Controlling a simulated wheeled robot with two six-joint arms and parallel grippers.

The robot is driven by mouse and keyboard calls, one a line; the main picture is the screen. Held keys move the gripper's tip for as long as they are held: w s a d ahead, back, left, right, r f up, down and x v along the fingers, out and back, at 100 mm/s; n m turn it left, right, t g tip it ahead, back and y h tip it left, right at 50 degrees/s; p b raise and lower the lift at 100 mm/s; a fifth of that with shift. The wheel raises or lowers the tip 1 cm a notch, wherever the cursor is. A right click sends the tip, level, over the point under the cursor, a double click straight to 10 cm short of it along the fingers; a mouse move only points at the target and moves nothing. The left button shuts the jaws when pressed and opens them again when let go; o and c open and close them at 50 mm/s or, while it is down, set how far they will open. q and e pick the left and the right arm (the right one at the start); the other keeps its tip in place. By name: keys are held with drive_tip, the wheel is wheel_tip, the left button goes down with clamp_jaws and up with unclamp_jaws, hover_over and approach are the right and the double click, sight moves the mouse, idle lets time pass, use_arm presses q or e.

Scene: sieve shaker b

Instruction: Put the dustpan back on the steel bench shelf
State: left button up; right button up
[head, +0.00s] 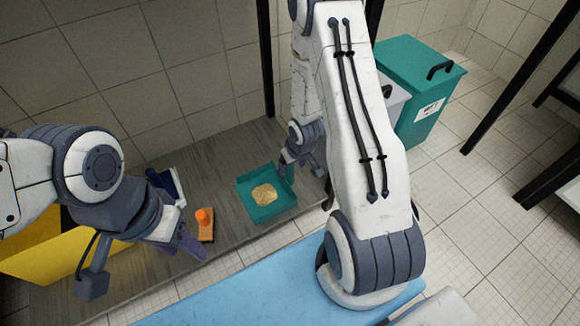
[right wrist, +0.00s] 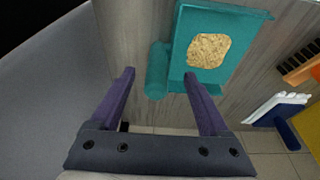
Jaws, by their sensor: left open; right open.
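The teal dustpan (head: 283,205) lies flat on a grey streaked surface (head: 225,175), with a tan grainy pile (head: 264,194) in it. In the right wrist view the dustpan (right wrist: 222,20) is ahead, and its thick handle (right wrist: 157,72) appears between my open fingertips. My right gripper (head: 300,163) is at the dustpan's far right edge in the head view, partly hidden by my arm. I cannot tell whether it touches the handle. My left gripper (head: 195,247) is open and empty, left of the dustpan near the surface's front edge. I cannot tell whether this surface is the steel bench shelf.
An orange brush (head: 205,226) and a blue-and-white item (head: 168,184) lie left of the dustpan. A yellow container (head: 40,262) is at far left. A teal lidded bin (head: 425,75) stands at right. A light blue surface (head: 240,300) is in front. Dark posts (head: 264,60) rise behind.

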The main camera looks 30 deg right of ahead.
use_arm(q)
wheel_tip(320, 180, up, 3)
drive_tip(key=shift+f+p, duration=0.1)
drive_tip(key=shift+p, duration=0.8)
use_arm(e)
drive_tip(key=v, duration=0.4)
drive_tip(key=shift+s+r, duration=0.1)
drive_tip(key=shift+r, duration=0.2)
